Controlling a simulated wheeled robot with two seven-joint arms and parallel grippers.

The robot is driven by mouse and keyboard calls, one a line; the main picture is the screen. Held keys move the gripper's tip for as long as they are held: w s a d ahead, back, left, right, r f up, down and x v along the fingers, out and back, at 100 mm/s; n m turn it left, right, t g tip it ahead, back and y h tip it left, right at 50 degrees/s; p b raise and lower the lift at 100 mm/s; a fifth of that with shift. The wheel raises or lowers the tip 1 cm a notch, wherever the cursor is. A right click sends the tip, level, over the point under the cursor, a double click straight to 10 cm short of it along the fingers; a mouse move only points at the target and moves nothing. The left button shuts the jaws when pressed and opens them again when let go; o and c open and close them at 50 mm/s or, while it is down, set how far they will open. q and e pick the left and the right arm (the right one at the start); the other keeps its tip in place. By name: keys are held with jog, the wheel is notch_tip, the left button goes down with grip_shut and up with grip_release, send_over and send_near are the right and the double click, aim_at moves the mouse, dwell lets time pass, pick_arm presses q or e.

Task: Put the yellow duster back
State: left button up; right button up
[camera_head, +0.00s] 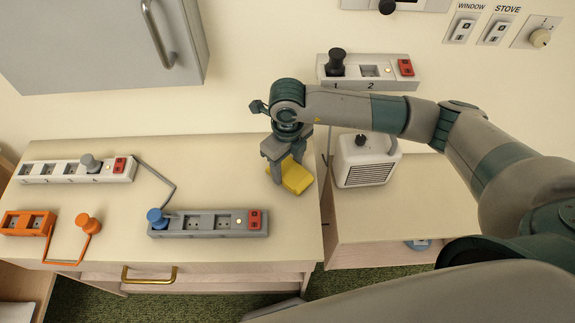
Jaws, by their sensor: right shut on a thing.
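The yellow duster (297,178) is a small yellow block at the right end of the pale counter (240,160). My right gripper (284,174) points down at it, with its fingers shut on the duster. The duster is at or just above the counter top; I cannot tell whether it touches. Part of it is hidden by the fingers. My left gripper is not in view.
On the counter are a white power strip (50,172), a grey power strip (190,232) with a blue plug (156,219), and an orange strip (27,222) with an orange plug (88,224). A white heater (365,165) stands right, below a wall socket strip (385,78).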

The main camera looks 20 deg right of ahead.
aim_at(287, 169)
jog(key=o, duration=1)
jog(key=shift+r+p, duration=0.2)
jog(key=shift+p, duration=0.15)
notch_tip(287, 169, up, 12)
jog(key=p, duration=0.5)
jog(key=shift+f+p, duration=0.1)
jog(key=shift+p, duration=0.3)
